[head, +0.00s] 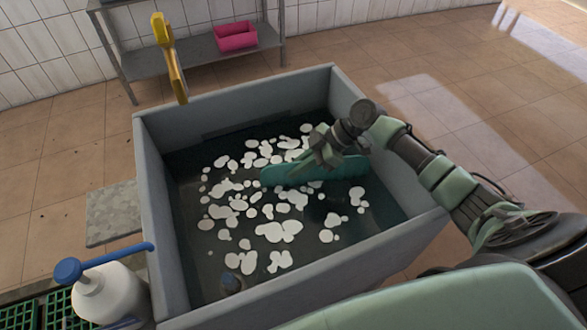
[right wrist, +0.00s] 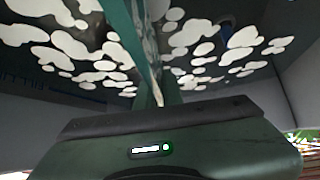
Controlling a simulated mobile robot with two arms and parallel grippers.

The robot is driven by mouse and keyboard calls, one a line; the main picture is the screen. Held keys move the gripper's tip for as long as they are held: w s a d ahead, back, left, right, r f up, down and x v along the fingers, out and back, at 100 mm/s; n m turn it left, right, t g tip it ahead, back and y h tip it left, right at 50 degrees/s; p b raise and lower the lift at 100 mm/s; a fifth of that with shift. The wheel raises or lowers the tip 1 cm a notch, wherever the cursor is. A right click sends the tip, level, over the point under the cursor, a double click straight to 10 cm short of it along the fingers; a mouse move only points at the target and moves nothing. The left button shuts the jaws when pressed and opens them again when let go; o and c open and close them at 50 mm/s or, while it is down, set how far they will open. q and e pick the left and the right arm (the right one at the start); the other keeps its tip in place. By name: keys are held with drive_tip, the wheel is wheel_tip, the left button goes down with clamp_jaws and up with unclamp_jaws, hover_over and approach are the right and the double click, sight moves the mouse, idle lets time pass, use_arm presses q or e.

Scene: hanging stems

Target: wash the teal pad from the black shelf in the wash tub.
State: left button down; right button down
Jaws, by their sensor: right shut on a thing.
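The teal pad (head: 335,170) is a long flat piece in the wash tub (head: 240,98), at the water level among white foam patches (head: 278,231). I cannot tell how much of it is under water. My right gripper (head: 318,158) reaches in over the tub's right wall and is shut on the pad, hiding part of its upper edge. In the right wrist view the pad (right wrist: 150,45) shows nearly edge-on, with foam on both sides. My left gripper is not in view.
A grey metal shelf (head: 190,62) with a pink bin (head: 236,36) stands behind the tub. A yellow upright piece (head: 168,55) rises at the tub's far side. A white pump bottle (head: 112,295) with a blue top and green crates (head: 50,310) are at the front left. Floor at right is clear.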

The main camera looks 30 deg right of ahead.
wheel_tip(320, 180, up, 36)
drive_tip(key=p, duration=2.7)
